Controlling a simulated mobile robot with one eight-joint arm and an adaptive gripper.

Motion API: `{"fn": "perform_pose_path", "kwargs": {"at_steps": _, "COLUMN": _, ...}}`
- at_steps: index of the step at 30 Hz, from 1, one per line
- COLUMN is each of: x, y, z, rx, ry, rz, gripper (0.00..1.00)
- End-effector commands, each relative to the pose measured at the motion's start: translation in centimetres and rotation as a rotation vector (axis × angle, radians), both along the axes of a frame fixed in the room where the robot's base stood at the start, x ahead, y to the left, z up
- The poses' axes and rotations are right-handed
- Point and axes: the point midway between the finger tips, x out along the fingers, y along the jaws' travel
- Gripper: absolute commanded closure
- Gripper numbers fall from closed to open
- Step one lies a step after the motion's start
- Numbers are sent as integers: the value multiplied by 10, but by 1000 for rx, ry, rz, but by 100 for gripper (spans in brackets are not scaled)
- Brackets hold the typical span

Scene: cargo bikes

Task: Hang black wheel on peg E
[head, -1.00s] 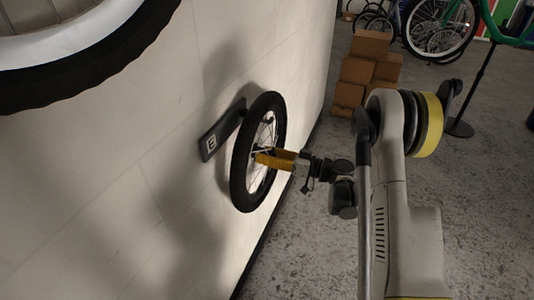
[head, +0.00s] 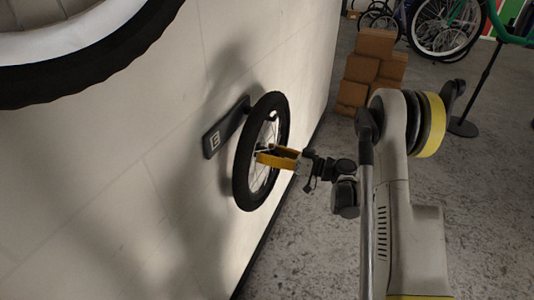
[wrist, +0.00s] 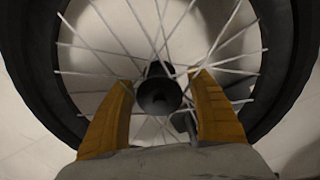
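The black wheel (head: 242,170), with a black tyre and pale spokes, stands upright close to the wall, beside the dark plate marked E (head: 226,129). In the wrist view, the fingers are spread on both sides of the dark hub (wrist: 160,92), with visible gaps between. A dark hooked piece (wrist: 184,123) shows behind the spokes.
A larger wheel with a black tyre and a pale rim (head: 85,47) fills the upper left. Cardboard boxes (head: 370,70) are stacked on the floor beyond the wall. Bikes and a green frame on a stand (head: 482,80) are behind. The floor around my arm is clear.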

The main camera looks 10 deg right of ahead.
Motion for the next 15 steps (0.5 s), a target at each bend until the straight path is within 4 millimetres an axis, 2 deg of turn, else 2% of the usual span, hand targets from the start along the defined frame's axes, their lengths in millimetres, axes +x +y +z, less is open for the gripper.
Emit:
{"fn": "perform_pose_path", "kwargs": {"at_steps": 8, "x": -1, "y": -2, "z": -2, "rx": -3, "ry": 1, "rz": -1, "gripper": 34}}
{"fn": "perform_pose_path", "kwargs": {"at_steps": 11, "x": -5, "y": -9, "z": -1, "rx": -3, "ry": 1, "rz": -3, "gripper": 34}}
{"fn": "perform_pose_path", "kwargs": {"at_steps": 15, "x": -21, "y": -31, "z": -1, "rx": -3, "ry": 1, "rz": -4, "gripper": 34}}
